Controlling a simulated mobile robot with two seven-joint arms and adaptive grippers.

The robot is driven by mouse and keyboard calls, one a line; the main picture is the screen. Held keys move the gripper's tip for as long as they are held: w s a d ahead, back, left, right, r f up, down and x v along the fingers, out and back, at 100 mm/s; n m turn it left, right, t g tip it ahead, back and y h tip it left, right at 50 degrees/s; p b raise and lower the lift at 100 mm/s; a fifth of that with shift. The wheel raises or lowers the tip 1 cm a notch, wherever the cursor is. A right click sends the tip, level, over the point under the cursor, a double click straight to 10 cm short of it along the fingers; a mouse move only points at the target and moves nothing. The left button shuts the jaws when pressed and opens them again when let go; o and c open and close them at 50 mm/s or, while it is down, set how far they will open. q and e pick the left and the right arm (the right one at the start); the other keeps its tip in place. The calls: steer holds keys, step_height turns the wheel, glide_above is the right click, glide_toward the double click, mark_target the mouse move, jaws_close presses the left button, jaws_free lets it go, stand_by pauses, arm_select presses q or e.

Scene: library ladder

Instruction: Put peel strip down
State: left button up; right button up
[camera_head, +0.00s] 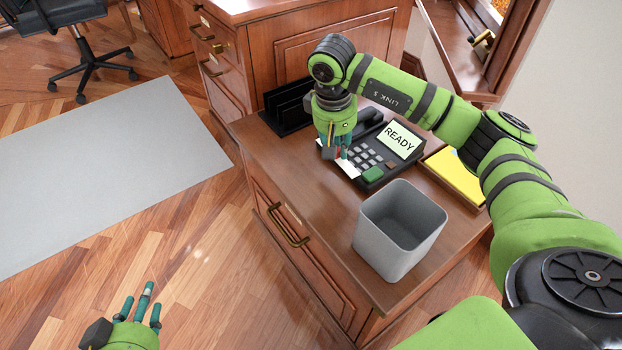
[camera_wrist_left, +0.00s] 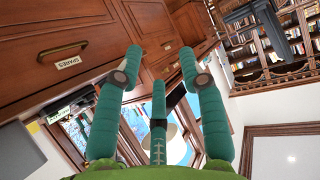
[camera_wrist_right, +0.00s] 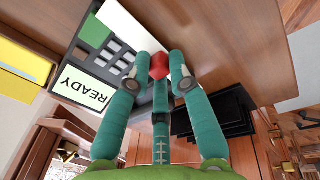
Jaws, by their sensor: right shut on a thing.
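My right gripper (camera_head: 335,150) is low over the wooden cabinet top, at the left side of the card terminal marked READY (camera_head: 388,148). Its fingers are shut on a small red piece (camera_wrist_right: 158,66), which sits at the end of a white strip (camera_wrist_right: 128,27). I take the red piece and white strip to be the peel strip; it also shows below the fingers in the head view (camera_head: 347,168). Whether the strip touches the top or the terminal, I cannot tell. My left gripper (camera_head: 140,305) is open and empty, away from the cabinet over the floor.
An open, empty-looking grey bin (camera_head: 399,230) stands at the cabinet top's front right. A black rack (camera_head: 288,106) is behind my right gripper. A tray with a yellow pad (camera_head: 455,177) lies right of the terminal. The wood left of the bin is clear.

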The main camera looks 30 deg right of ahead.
glide_above(312, 184)
steer(key=f, duration=0.3)
steer(key=shift+s+d+b, duration=0.1)
steer(key=shift+s+b, duration=0.1)
steer(key=shift+b, duration=0.15)
steer(key=shift+a+f, duration=0.3)
steer(key=shift+a, duration=0.05)
step_height(312, 184, down, 4)
steer(key=shift+r+b, duration=0.1)
steer(key=shift+b, duration=0.55)
steer(key=o, duration=0.7)
arm_select(q)
steer(key=w+d+r+t+h, duration=0.1)
steer(key=d+r+t, duration=0.1)
steer(key=r, duration=0.4)
steer(key=w+d+r+m+t+h, duration=0.1)
steer(key=d+r+t+h, duration=0.1)
steer(key=r+t, duration=0.3)
steer(key=shift+r+h, duration=0.3)
steer(key=shift+r, duration=0.5)
steer(key=shift+d, duration=0.1)
